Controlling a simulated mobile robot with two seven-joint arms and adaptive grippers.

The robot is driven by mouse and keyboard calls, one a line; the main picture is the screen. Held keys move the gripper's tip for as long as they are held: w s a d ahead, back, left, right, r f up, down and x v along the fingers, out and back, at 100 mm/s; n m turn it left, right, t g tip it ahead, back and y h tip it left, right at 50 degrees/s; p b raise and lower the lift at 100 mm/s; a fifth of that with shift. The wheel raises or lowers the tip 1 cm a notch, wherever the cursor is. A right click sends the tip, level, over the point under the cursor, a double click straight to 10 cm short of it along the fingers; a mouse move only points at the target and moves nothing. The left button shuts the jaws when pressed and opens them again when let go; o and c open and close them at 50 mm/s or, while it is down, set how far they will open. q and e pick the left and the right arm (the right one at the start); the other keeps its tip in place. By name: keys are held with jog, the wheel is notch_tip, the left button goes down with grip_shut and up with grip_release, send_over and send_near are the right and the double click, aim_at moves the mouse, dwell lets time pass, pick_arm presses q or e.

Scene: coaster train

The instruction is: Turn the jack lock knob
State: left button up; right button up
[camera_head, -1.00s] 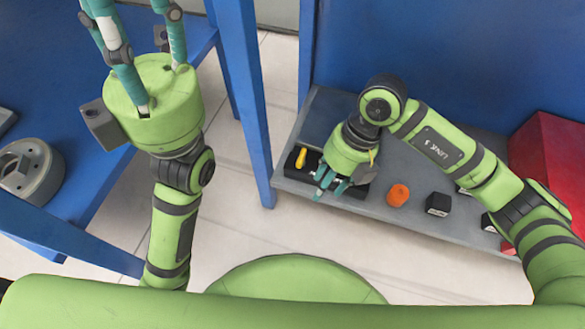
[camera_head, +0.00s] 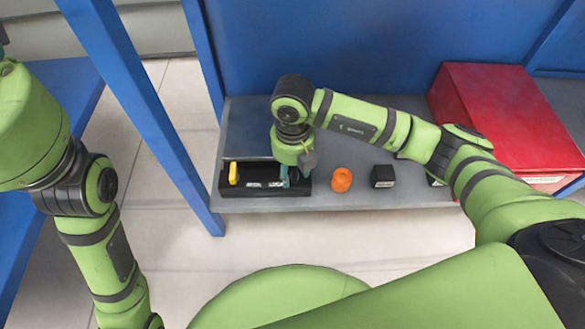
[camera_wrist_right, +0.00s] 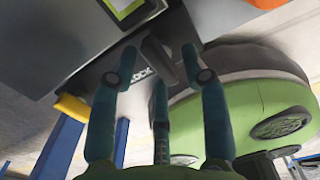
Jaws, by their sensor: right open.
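A black jack panel (camera_head: 240,190) lies on the grey shelf, with a yellow lever (camera_head: 233,172) upright at its left end and small white labels along its front. My right gripper (camera_head: 296,177) points down over the panel's right end. In the right wrist view its teal fingers (camera_wrist_right: 160,72) are spread open around a dark grey lock knob (camera_wrist_right: 157,57), beside a label reading "LOCK". I cannot tell whether the fingers touch it. The knob is hidden behind the gripper in the head view.
An orange knob (camera_head: 341,180) and a black block (camera_head: 382,177) stand on the grey shelf (camera_head: 300,203) right of the panel. A red box (camera_head: 490,110) is at the right. A blue post (camera_head: 150,120) rises left of the shelf.

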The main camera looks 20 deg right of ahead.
grip_shut()
jog(key=n+p, duration=0.1)
jog(key=n, duration=0.4)
jog(key=shift+s+d+n, duration=0.1)
jog(key=shift+d+n, duration=0.05)
jog(key=shift+n, duration=0.25)
jog(key=n, duration=0.5)
jog(key=shift+d, duration=0.15)
jog(key=n, duration=0.5)
jog(key=shift+d+n, duration=0.15)
jog(key=shift+n, duration=0.25)
jog(key=n+b, duration=0.1)
jog(key=n, duration=0.4)
jog(key=shift+d, duration=0.1)
